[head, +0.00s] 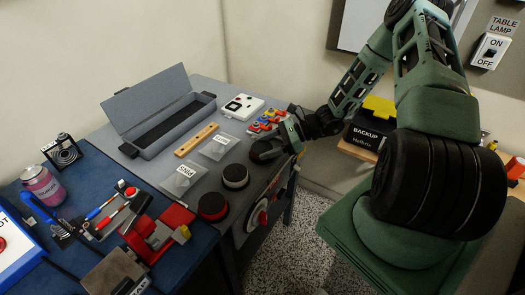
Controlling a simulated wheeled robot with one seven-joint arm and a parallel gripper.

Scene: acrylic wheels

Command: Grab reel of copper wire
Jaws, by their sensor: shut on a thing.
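My gripper (270,148) reaches in from the right at the right edge of the grey workbench. It is shut on a dark round reel (264,153), partly hidden by the fingers. Its wire colour is hard to make out at this size. A black reel with a pale top (235,176) stands on the bench, to the left and nearer. A black reel with a red top (212,207) stands nearer still. Both are apart from my gripper.
An open grey case (150,140), a wooden bar (196,139) and labelled bags (184,178) lie on the workbench (215,92). Colourful parts (268,121) lie close behind my gripper. A blue mat (85,270) with tools is at left. Floor (295,235) is right of the bench.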

